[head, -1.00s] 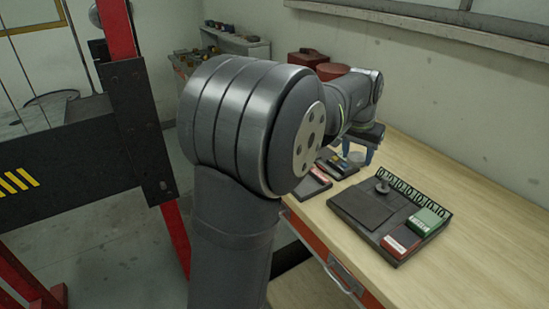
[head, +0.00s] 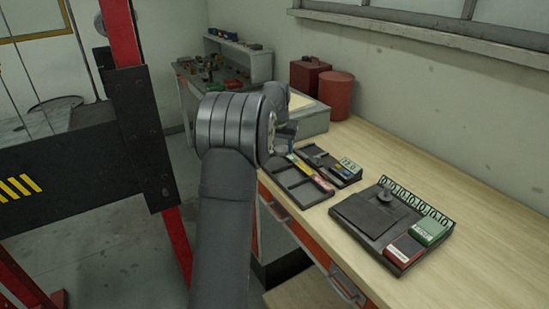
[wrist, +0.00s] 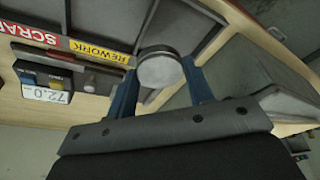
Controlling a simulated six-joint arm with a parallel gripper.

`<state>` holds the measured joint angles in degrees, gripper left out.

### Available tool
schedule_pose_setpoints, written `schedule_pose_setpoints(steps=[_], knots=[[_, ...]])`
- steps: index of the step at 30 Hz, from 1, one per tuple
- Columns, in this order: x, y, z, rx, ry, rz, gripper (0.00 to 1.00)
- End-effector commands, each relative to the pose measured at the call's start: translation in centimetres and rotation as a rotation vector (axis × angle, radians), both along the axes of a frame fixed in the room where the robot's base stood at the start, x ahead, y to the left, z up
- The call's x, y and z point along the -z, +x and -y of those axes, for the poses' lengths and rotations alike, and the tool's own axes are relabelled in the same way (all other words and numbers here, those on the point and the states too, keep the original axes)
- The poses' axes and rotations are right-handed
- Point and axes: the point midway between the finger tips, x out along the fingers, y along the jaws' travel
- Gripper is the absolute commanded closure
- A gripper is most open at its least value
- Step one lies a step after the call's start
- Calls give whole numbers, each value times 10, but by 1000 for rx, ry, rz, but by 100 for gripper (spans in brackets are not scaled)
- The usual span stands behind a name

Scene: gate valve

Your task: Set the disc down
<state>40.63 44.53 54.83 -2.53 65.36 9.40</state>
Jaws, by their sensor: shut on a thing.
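A round grey disc (wrist: 160,68) is between the blue fingers of my gripper (wrist: 161,85) in the wrist view, and the gripper is shut on it. Behind it in that view is a dark sorting tray (wrist: 205,22) with red SCRAP and yellow REWORK labels. I cannot tell whether the disc touches the tray. In the head view the tray (head: 305,191) lies near the bench's front edge. My gripper (head: 287,143) is at the tray's far end there, mostly hidden behind my arm, and the disc cannot be made out.
A gauge unit (head: 331,168) with a lit display lies right of the tray; the display (wrist: 48,96) also shows in the wrist view. A dark fixture (head: 355,214) with green and red blocks stands further right. A grey box (head: 312,118) and red containers (head: 337,95) stand behind.

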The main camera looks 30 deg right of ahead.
Motion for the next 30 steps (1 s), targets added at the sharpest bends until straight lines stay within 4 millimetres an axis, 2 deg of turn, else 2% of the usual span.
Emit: schedule_pose_setpoints(steps=[3,7,11,18,29,30], knots=[[11,18,-6,-2,-2,1,86],[16,26,-9,0,-2,2,86],[24,27,-10,0,-2,1,86],[56,26,-10,1,-1,3,86],[59,26,-9,1,-3,4,86],[60,26,-10,1,-2,4,49]])
